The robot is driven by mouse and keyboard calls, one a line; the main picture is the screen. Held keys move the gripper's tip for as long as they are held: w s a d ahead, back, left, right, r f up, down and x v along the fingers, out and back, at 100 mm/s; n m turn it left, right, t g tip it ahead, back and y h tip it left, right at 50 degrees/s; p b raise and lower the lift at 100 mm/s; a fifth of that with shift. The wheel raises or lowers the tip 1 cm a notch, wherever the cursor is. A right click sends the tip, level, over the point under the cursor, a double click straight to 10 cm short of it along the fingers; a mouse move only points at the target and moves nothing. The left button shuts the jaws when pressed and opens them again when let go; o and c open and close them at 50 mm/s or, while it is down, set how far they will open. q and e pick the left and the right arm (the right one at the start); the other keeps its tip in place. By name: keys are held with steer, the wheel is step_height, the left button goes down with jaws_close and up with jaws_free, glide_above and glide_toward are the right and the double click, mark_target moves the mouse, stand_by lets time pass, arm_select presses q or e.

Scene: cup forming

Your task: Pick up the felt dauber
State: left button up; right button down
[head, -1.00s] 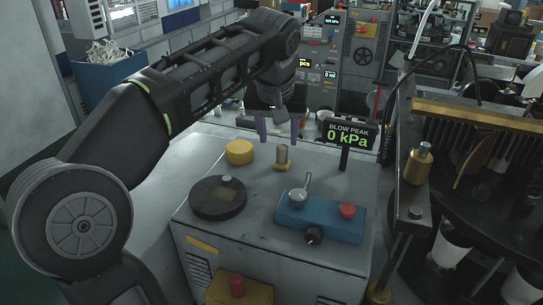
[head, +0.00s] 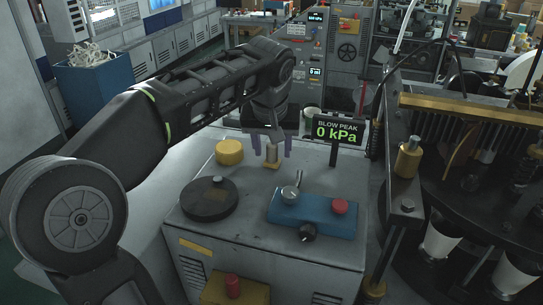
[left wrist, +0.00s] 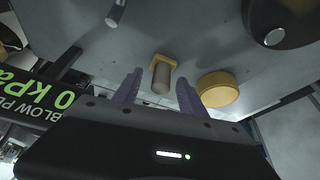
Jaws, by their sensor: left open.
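The felt dauber, a small tan-grey cylinder (head: 272,153), stands upright in a yellow holder on the grey cabinet top. In the left wrist view the dauber (left wrist: 161,77) shows in front of the gripper, between the two purple fingers. My left gripper (head: 272,145) is open, with one finger on each side of the dauber in the head view. I see no clear contact, and the exact depth of the fingers along it is hard to tell. My right gripper is not in view.
A yellow round block (head: 229,152) and a black disc with a knob (head: 209,199) lie left of the dauber. A blue box (head: 312,215) with a lever and red button is in front. The BLOW PEAK sign (head: 338,130) stands close on the right. Machinery fills the right side.

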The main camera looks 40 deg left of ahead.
arm_select(q)
steer(key=shift+c, duration=0.6)
jaws_close()
